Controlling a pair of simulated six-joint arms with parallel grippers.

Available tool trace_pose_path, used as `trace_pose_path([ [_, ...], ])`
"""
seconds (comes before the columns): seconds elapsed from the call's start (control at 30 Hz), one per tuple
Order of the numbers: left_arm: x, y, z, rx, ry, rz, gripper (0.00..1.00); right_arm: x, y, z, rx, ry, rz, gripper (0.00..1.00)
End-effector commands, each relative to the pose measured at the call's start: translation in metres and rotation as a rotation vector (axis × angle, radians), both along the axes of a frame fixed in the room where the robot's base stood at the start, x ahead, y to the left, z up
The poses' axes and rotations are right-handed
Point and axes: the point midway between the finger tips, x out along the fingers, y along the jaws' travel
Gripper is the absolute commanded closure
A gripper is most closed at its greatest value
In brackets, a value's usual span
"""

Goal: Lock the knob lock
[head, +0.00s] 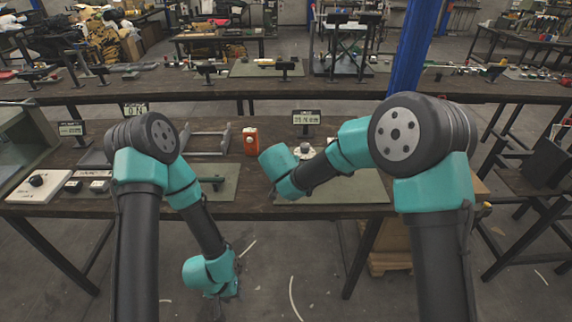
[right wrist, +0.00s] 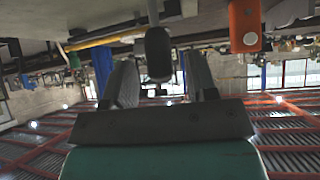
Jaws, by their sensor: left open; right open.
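A small pale knob fixture with a dark top (head: 303,150) stands on the workbench behind my right forearm, partly hidden. It may be the knob lock. In the right wrist view, seen upside down, a dark rounded knob-like part (right wrist: 158,55) on a stem shows beyond and between the fingers of my right gripper (right wrist: 160,78). The gripper is open, with no contact visible. In the head view my right wrist hides its fingers. My left gripper (head: 222,291) is open and hangs low in front of the bench, apart from everything on it.
An orange box (head: 250,140) stands on the bench near the knob fixture; it also shows in the right wrist view (right wrist: 245,26). A small display sign (head: 306,117) stands behind. A white panel with a black knob (head: 37,181) lies at the far left. Green mats cover parts of the bench.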

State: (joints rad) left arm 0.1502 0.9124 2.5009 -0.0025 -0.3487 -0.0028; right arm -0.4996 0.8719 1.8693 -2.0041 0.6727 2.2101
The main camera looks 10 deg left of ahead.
Motion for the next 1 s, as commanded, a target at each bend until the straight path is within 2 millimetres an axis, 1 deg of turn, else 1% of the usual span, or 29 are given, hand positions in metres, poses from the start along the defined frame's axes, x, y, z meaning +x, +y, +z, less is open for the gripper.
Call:
trace_pose_path([
  [0.03, 0.0, 0.0, 0.0, 0.0, 0.0, 0.0, 0.57, -0.006, 0.0, 0.006, 0.001, -0.001, 0.001, 0.47],
  [0.7, 0.0, 0.0, 0.0, 0.0, 0.0, 0.0, 0.57, -0.1, 0.002, 0.089, 0.001, -0.002, 0.002, 0.47],
  [0.83, 0.0, 0.0, 0.0, 0.0, 0.0, 0.0, 0.57, -0.112, 0.002, 0.099, 0.0, -0.002, 0.001, 0.47],
  [1.0, 0.0, 0.0, 0.0, 0.0, 0.0, 0.0, 0.57, -0.118, 0.001, 0.105, 0.001, -0.001, 0.001, 0.47],
])
